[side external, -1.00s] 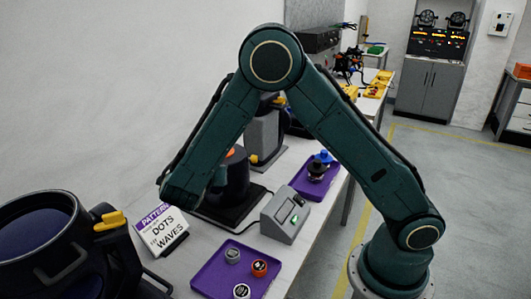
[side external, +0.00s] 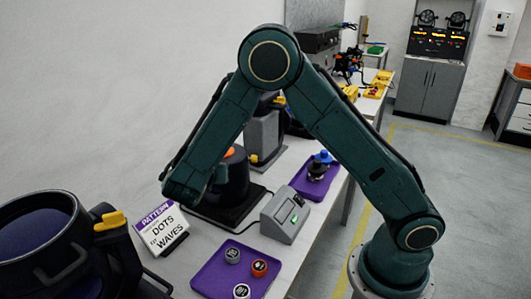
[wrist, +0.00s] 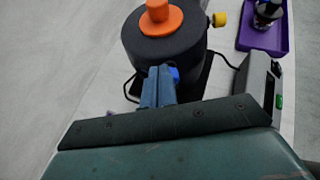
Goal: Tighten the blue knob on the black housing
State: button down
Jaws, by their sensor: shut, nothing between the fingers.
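The black housing (wrist: 148,50) is a dark round body with an orange knob (wrist: 157,17) on top and a yellow knob (wrist: 220,19) at its right side. The blue knob (wrist: 174,74) sits low on the housing's near side, partly covered by the fingers. My gripper (wrist: 161,72) is shut and empty, its tips right at the blue knob; I cannot tell whether they touch it. In the side view the housing (side external: 238,178) stands partly behind my arm, and the blue knob and fingertips are hidden there.
A grey device with a green light (side external: 287,215) stands right of the housing. A purple tray (side external: 213,276) holds several round caps; another purple tray (side external: 322,187) lies farther back. A sign (side external: 160,229) and a large dark lamp (side external: 40,245) stand at the left.

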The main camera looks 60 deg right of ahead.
jog(key=shift+s+f, duration=0.1)
jog(key=shift+f, duration=0.15)
dwell(0.4)
jog(key=shift+s+d, duration=0.3)
jog(key=shift+s, duration=0.2)
jog(key=shift+s+d+f, duration=0.1)
jog(key=shift+s+d, duration=0.05)
jog(key=shift+s, duration=0.2)
dwell(0.8)
jog(key=shift+r, duration=0.45)
jog(key=shift+s, duration=0.1)
jog(key=shift+s+a+r, duration=0.1)
jog(key=shift+s+a, duration=0.35)
jog(key=shift+a, duration=0.4)
jog(key=shift+s+a+f, duration=0.1)
jog(key=shift+s+a, duration=0.35)
jog(key=shift+a, duration=0.45)
jog(key=shift+s+a+r, duration=0.1)
jog(key=shift+s+a, duration=0.35)
jog(key=shift+a, duration=0.4)
